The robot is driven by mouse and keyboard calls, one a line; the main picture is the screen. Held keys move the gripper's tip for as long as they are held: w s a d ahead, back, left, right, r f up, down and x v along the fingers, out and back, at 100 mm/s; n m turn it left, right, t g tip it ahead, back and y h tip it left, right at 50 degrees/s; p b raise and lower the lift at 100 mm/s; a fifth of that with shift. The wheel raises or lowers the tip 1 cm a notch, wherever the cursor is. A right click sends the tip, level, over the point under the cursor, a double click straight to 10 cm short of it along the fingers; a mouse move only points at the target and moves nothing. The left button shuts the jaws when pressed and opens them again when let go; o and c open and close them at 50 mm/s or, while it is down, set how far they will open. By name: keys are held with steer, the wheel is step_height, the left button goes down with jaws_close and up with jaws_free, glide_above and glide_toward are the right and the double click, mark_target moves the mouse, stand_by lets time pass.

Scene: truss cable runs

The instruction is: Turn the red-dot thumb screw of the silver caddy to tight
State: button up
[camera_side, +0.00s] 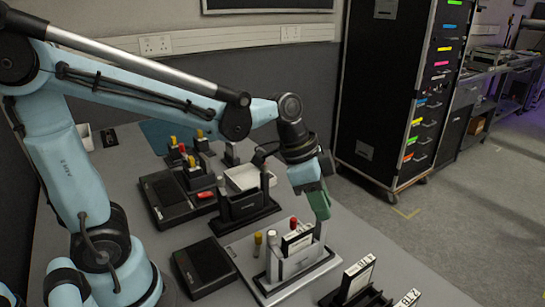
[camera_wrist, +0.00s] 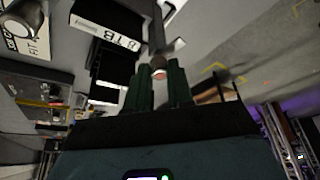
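The silver caddy (camera_side: 285,272) stands on a pale plate at the front of the bench, holding a dark drive with a white label. It shows in part in the wrist view, where the label (camera_wrist: 105,22) reads 8TB. My gripper (camera_side: 321,212) points down at the caddy's right end post. In the wrist view its two green fingers (camera_wrist: 160,88) stand apart. The red-dot thumb screw (camera_wrist: 159,74) shows between the fingertips. I cannot tell whether the fingers touch it. In the side view the fingers hide this screw.
A black caddy (camera_side: 243,207) stands behind, a black box (camera_side: 202,266) lies left. Another labelled drive (camera_side: 357,277) stands at front right. Bench between them is narrow.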

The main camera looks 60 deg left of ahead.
jaws_close()
steer(key=shift+n, duration=0.3)
steer(key=n+y, duration=0.1)
steer(key=n, duration=0.1)
steer(key=n+t, duration=0.1)
steer(key=n, duration=0.1)
steer(key=shift+d+y, duration=0.15)
steer(key=shift+y, duration=0.25)
steer(key=n, duration=0.2)
steer(key=n+y, duration=0.1)
steer(key=n, duration=0.2)
steer(key=shift+d+y, duration=0.1)
steer(key=shift+y, duration=0.2)
steer(key=n+y, duration=0.1)
steer(key=n, duration=0.1)
steer(key=n+y, duration=0.1)
steer(key=n, duration=0.2)
steer(key=shift+d, duration=0.15)
steer(key=n, duration=0.2)
steer(key=n+g+y, duration=0.1)
steer(key=n, duration=0.2)
steer(key=shift+w+d+y, duration=0.1)
steer(key=shift+y, duration=0.2)
steer(key=shift+n+g, duration=0.3)
steer(key=shift+g, duration=0.1)
